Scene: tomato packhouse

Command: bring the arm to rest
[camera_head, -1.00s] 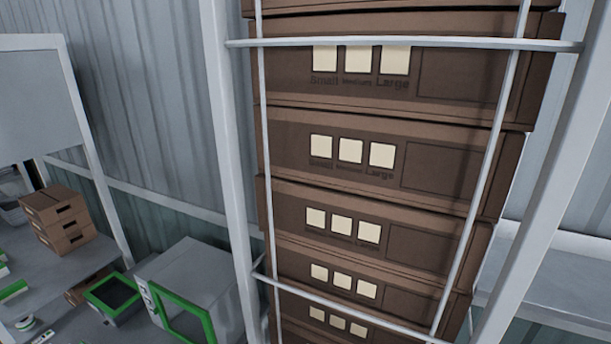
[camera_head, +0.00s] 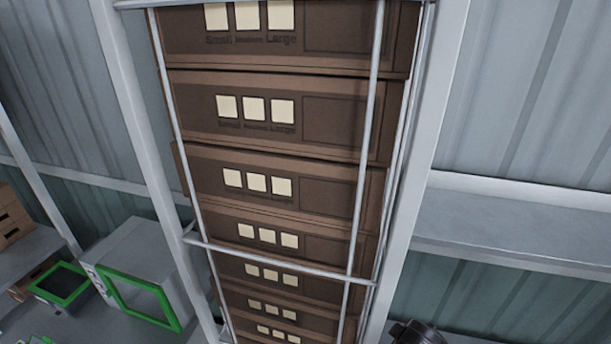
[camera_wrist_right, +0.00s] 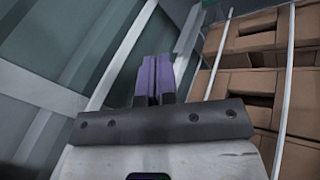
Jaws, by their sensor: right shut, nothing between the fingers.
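My right gripper (camera_wrist_right: 155,80) shows in the right wrist view, its two purple fingers pressed together with nothing between them. It points up toward a grey corrugated wall, to the left of a stack of brown boxes (camera_wrist_right: 235,90) and a white rack post. No gripper shows in the head view. My left gripper is not in view.
A tall white rack (camera_head: 140,130) holds several stacked brown cardboard boxes (camera_head: 335,122) in the head view. A white machine with a green-framed opening (camera_head: 145,300) stands lower left. A grey shelf (camera_head: 510,232) runs along the wall at the right.

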